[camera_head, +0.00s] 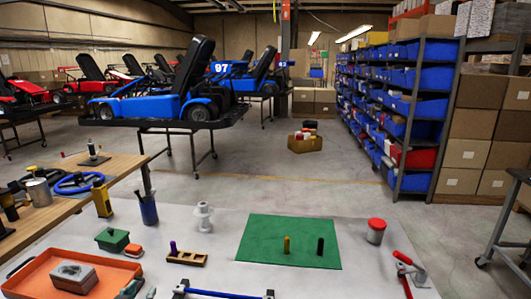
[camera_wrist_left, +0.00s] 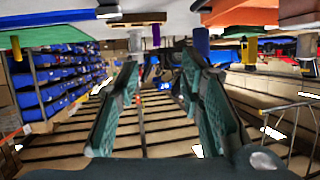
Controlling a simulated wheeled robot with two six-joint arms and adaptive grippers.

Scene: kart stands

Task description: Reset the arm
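My left gripper (camera_head: 138,290) shows only by its dark fingertips at the bottom edge of the head view, next to the orange tray (camera_head: 85,267). In the left wrist view my left gripper (camera_wrist_left: 160,68) has its two green-grey fingers spread wide, with nothing between them. The wrist picture appears upside down, with the tabletop along its top edge. The rest of the left arm is out of the head view. My right gripper is in neither view.
A green mat (camera_head: 265,241) bears a yellow peg (camera_head: 287,245) and a black peg (camera_head: 320,246). A wooden block (camera_head: 187,258) holds a purple peg (camera_head: 173,248). A blue bar (camera_head: 222,294) lies in front. A red-lidded jar (camera_head: 376,231) and red-handled clamp (camera_head: 404,262) stand right.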

